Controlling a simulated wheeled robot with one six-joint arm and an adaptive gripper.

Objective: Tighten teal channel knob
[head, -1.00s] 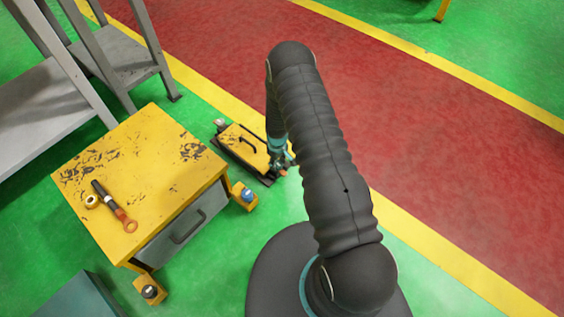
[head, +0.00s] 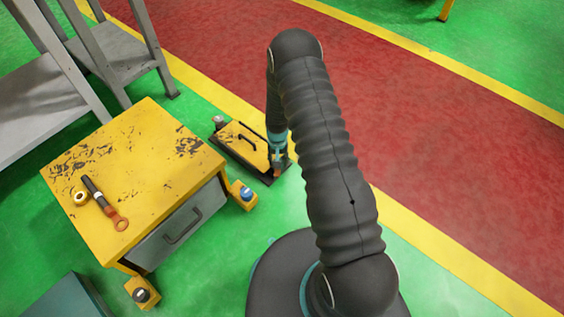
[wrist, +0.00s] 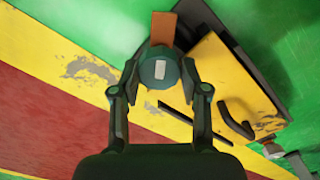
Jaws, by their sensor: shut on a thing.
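The teal knob (wrist: 160,74) is a dark teal round piece with a pale rectangular mark, between my fingertips in the wrist view. My gripper (wrist: 160,84) is shut on it, one finger on each side. An orange block (wrist: 163,28) shows just beyond the knob; whether they are joined I cannot tell. The knob is at the end of a yellow-topped plate with a dark base (wrist: 215,75). In the head view my gripper (head: 278,167) is low at the near right end of this plate (head: 236,137), and the knob is mostly hidden there.
The plate has a black handle (wrist: 237,122) and a grey fitting (wrist: 272,150) at its other end. A grey shelf (head: 40,110) stands behind.

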